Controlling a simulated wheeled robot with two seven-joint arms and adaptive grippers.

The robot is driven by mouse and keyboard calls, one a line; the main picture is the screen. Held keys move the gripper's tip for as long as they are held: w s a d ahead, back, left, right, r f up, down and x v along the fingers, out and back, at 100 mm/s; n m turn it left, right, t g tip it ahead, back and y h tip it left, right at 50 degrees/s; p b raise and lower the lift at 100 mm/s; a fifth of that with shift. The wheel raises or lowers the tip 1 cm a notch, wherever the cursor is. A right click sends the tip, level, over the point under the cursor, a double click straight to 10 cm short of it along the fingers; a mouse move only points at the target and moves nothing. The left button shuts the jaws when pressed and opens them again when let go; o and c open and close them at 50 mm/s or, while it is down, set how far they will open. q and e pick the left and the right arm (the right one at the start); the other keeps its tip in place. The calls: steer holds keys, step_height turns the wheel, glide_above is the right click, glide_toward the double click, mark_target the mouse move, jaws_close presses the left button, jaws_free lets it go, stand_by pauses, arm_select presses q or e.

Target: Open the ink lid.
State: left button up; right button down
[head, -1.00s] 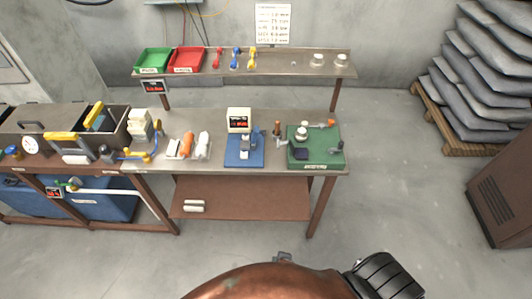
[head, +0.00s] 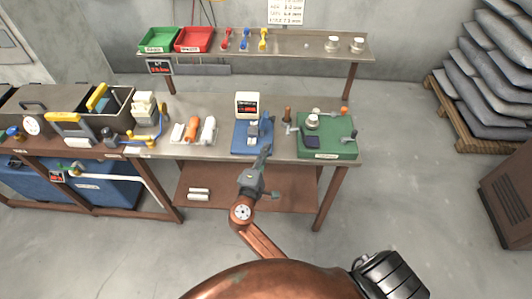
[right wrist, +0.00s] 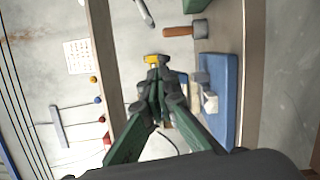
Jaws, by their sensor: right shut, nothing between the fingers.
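A small dark navy square piece (head: 312,142), possibly the ink pad with its lid, lies flat on the green board (head: 340,148) at the right end of the bench; it is too small to tell its lid apart. My right gripper (head: 267,150) is shut and empty. In the head view it overlaps the front of the blue stand (head: 240,148), left of the navy piece and apart from it. In the right wrist view the closed fingertips (right wrist: 158,72) show beside the blue base (right wrist: 225,100). My left gripper is not in view.
A wooden-handled tool (head: 287,116) stands between the blue stand and the green board; it also shows in the right wrist view (right wrist: 180,32). A silver spool-like piece (head: 312,121) stands behind the navy piece. A raised shelf (head: 290,41) runs along the back. The floor in front is clear.

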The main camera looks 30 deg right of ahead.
mark_target(288, 131)
steer(key=x, duration=0.5)
steer(key=shift+w+d, duration=0.25)
steer(key=shift+d, duration=0.05)
steer(key=d, duration=0.1)
steer(key=s+d, duration=0.1)
steer(key=d, duration=0.1)
steer(key=shift+s+d+r+p, duration=0.25)
steer(key=shift+s+d+p, duration=0.05)
steer(key=shift+d+p, duration=0.1)
steer(key=r+m, duration=0.1)
steer(key=s+d+r+m+p, duration=0.1)
steer(key=r+m+p, duration=0.1)
steer(key=m, duration=0.1)
steer(key=shift+s+d+r+g+y, duration=0.15)
steer(key=shift+d+g+y, duration=0.15)
steer(key=shift+d, duration=0.1)
